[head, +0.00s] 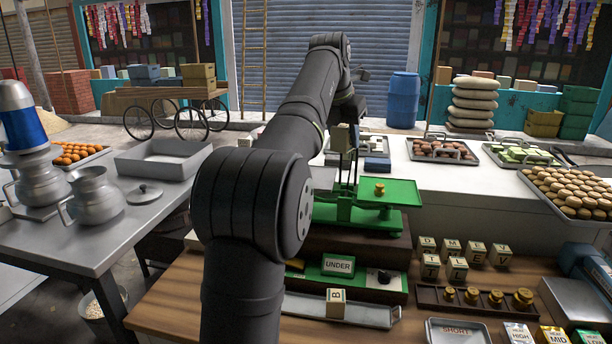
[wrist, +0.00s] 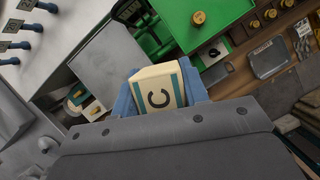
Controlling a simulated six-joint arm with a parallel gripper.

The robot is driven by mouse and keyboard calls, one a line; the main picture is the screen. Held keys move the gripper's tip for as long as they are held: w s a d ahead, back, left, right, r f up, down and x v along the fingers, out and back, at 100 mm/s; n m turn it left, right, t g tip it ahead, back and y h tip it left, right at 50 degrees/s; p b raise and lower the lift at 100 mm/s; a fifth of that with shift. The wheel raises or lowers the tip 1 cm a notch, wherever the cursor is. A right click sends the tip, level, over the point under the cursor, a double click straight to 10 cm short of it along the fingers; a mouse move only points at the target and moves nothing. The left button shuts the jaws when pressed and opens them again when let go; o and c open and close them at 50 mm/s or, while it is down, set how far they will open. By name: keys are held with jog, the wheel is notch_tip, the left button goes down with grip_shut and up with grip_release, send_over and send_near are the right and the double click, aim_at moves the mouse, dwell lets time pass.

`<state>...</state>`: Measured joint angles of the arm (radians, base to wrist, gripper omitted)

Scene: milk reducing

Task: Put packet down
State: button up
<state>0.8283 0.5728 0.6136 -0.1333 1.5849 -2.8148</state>
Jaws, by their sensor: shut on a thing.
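My gripper (wrist: 160,92) is shut on a cream packet (wrist: 158,88) marked C, its blue fingers on either side of it. In the head view the held packet (head: 343,138) is in the air by the upper left part of the green scale (head: 338,214). My arm covers the scale's left side. The scale's right pan (head: 398,194) carries a brass weight (head: 380,189). In the wrist view, the green pan (wrist: 225,20) is beyond the packet to the upper right, and a grey plate (wrist: 112,58) lies at the upper left.
An UNDER sign (head: 338,265) stands below the scale. A B packet (head: 336,303) sits in the front metal tray (head: 370,315). Several lettered packets (head: 475,252) stand at right, behind a rack of brass weights (head: 485,298). A SHORT tray (head: 457,331) is at front right.

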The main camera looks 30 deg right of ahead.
jog(key=w+a+f, duration=0.1)
jog(key=w+f, duration=0.1)
jog(key=w, duration=0.1)
jog(key=w+a+f, duration=0.1)
jog(key=w+f, duration=0.1)
jog(key=w, duration=0.2)
jog(key=w+a+f, duration=0.1)
jog(key=w+f, duration=0.1)
jog(key=w, duration=0.1)
jog(key=shift+w+a+f, duration=0.3)
jog(key=shift+w+f, duration=0.1)
jog(key=shift+f, duration=2)
jog(key=shift+f, duration=0.1)
jog(key=o, duration=1)
jog(key=v, duration=1.2)
jog(key=shift+a, duration=0.15)
